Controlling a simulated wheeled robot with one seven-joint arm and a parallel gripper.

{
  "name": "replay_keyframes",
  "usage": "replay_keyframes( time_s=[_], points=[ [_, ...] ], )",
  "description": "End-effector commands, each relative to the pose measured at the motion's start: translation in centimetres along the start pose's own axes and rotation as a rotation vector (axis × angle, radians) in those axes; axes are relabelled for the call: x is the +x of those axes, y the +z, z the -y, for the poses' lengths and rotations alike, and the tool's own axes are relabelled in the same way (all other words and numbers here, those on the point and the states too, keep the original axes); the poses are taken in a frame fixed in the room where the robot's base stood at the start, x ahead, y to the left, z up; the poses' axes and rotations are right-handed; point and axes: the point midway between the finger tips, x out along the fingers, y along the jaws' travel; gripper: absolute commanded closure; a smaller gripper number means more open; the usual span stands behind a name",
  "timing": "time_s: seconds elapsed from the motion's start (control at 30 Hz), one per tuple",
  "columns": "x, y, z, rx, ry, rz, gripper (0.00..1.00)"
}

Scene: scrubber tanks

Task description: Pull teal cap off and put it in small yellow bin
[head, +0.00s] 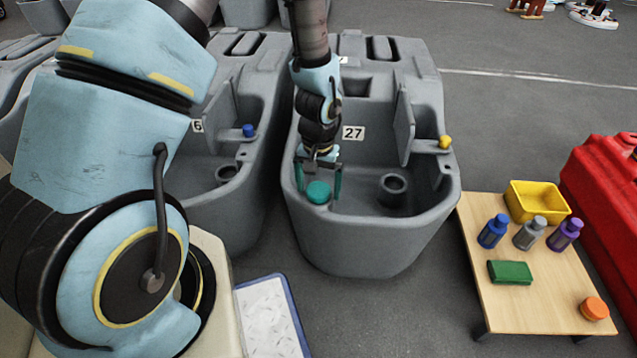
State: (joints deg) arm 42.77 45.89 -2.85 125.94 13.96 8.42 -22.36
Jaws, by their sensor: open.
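The teal cap (318,192) is a round piece low in the front left of the grey tank (385,250) labelled 27. My gripper (320,180) points down into this tank, with its two teal fingers spread apart. One finger is on each side of the cap, slightly behind it in the picture. I cannot tell whether the fingers touch the cap. The small yellow bin (538,203) stands at the back of the low wooden table (550,295) on the right. Its inside looks empty.
Blue (493,231), grey (529,233) and purple (565,235) bottles stand in front of the bin. A green block (510,272) and an orange round piece (594,308) lie nearer.

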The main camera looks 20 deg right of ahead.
Motion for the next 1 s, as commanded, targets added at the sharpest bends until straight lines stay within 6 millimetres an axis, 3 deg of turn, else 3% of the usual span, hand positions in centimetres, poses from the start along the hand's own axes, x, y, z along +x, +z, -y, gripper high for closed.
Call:
replay_keyframes(
  time_s=[0.13, 0.83, 0.87, 1.0],
  points=[
    [-0.02, 0.0, 0.0, 0.0, 0.0, 0.0, 0.02],
    [-0.04, 0.01, 0.0, 0.0, 0.0, 0.0, 0.8],
    [-0.04, 0.01, 0.0, 0.0, 0.0, 0.0, 0.31],
    [-0.04, 0.01, 0.0, 0.0, 0.0, 0.0, 0.47]
  ],
)
